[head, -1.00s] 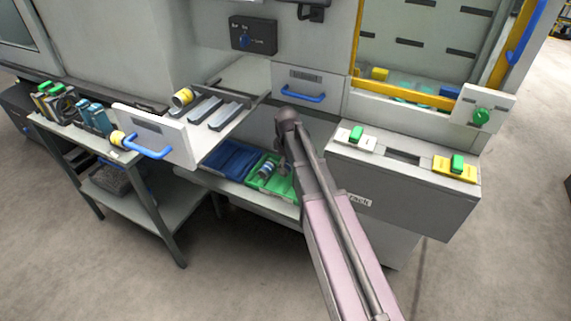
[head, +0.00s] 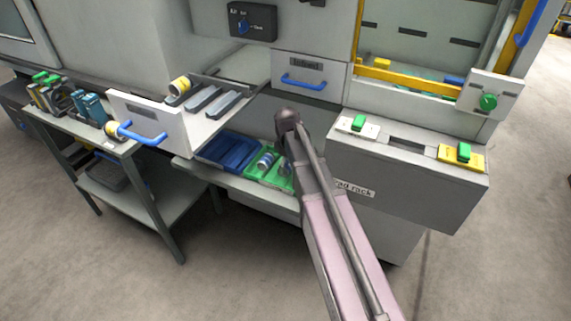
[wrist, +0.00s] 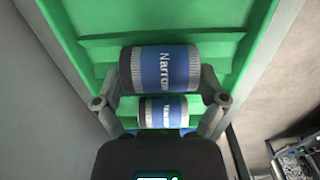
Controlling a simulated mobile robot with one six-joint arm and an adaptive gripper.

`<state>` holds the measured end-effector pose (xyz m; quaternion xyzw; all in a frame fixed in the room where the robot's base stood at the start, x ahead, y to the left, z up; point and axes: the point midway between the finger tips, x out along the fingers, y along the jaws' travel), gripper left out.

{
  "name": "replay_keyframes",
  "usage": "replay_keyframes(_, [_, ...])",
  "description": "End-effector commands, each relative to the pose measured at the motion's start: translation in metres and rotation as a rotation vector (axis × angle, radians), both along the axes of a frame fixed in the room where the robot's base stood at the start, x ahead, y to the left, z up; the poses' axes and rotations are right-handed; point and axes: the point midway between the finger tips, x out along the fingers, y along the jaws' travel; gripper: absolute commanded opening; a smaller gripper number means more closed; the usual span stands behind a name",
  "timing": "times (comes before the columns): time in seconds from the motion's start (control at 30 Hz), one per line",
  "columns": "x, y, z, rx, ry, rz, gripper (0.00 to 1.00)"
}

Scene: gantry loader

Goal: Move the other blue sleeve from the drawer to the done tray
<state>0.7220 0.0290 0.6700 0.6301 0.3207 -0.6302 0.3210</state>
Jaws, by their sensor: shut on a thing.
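The green tray (head: 252,176) stands on the low shelf under the machine. One blue sleeve (head: 265,161) with grey ends lies in it; it shows smaller in the wrist view (wrist: 163,111). My gripper (wrist: 160,78) is shut on another blue sleeve (wrist: 165,68), marked "Narrow", over the green tray (wrist: 85,20). I cannot tell whether the held sleeve touches the tray floor. In the head view my arm partly hides my gripper and the held sleeve.
A blue tray (head: 227,152) sits left of the green one. A closed drawer (head: 311,74) is above right. A grey rack (head: 410,180) with green-handled pieces stands right of my arm.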

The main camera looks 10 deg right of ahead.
Motion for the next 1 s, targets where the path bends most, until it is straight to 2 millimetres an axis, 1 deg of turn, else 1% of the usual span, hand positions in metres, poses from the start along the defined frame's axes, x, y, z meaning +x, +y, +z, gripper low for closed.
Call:
replay_keyframes(0.2, [0.0,0.0,0.0002,0.0,0.0,0.0,0.3])
replay_keyframes(0.23, [0.0,0.0,0.0002,0.0,0.0,0.0,0.94])
replay_keyframes(0.27, [0.0,0.0,0.0002,0.0,0.0,0.0,1.0])
replay_keyframes(1.0, [0.0001,0.0001,0.0001,0.0,0.0,0.0,1.0])
